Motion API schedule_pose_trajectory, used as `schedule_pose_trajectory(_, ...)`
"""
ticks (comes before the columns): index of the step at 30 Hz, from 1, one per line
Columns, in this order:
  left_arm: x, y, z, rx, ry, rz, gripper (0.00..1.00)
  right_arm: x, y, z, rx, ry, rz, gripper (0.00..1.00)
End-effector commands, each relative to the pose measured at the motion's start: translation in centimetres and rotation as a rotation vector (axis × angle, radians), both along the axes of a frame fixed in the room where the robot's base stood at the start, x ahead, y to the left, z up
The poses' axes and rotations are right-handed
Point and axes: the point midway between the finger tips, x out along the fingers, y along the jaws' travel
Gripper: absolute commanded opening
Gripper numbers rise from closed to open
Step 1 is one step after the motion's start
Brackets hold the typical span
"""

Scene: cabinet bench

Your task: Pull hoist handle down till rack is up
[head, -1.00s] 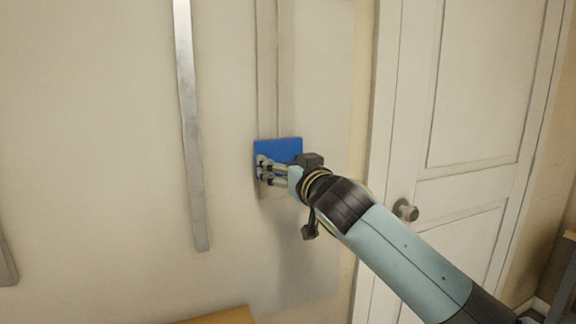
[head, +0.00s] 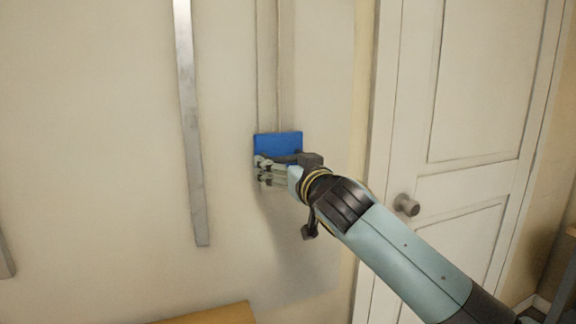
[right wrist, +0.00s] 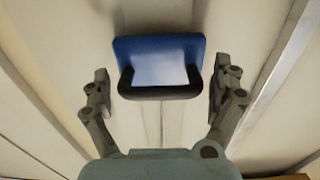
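The hoist handle is a dark bar (head: 287,159) on a blue plate (head: 279,143), set at the wall in front of me. In the right wrist view the dark bar (right wrist: 160,92) bows out from the blue plate (right wrist: 160,50). My right gripper (head: 263,172) is at the handle, its fingers just below the plate in the head view. In the right wrist view the right gripper (right wrist: 160,92) is open, one finger on each side of the bar, with gaps visible. The rack is not in view. My left gripper is not in view.
A grey metal strip (head: 190,140) hangs on the wall to the left. A white door (head: 465,130) with a round knob (head: 406,205) stands to the right. A wooden edge (head: 215,315) shows at the bottom.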

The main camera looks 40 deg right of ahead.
Motion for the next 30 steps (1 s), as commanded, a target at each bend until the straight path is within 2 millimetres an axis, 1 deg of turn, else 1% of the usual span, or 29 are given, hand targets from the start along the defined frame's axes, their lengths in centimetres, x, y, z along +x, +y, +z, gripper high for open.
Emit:
schedule_pose_trajectory(5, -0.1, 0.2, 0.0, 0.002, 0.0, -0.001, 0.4, 0.0, 0.0, 0.1, -0.001, -0.002, 0.0, 0.94)
schedule_pose_trajectory(8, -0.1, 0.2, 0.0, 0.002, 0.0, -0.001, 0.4, -0.6, 0.1, 0.0, -0.002, -0.001, 0.001, 0.94)
schedule_pose_trajectory(11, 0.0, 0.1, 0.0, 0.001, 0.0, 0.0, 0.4, -2.0, 0.5, -0.1, -0.002, 0.001, 0.001, 0.94)
schedule_pose_trajectory(18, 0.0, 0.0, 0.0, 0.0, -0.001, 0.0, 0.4, -7.2, 1.8, -0.1, -0.001, 0.002, 0.001, 0.94)
schedule_pose_trajectory(21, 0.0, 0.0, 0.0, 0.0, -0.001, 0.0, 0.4, -9.1, 2.2, 0.0, -0.001, 0.002, 0.001, 0.94)
schedule_pose_trajectory(25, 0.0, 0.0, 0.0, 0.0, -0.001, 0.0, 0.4, -10.8, 2.7, 0.0, 0.0, 0.001, 0.001, 0.94)
schedule_pose_trajectory(30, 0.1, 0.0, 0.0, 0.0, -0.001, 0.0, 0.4, -11.6, 2.8, 0.0, 0.0, 0.0, 0.0, 0.94)
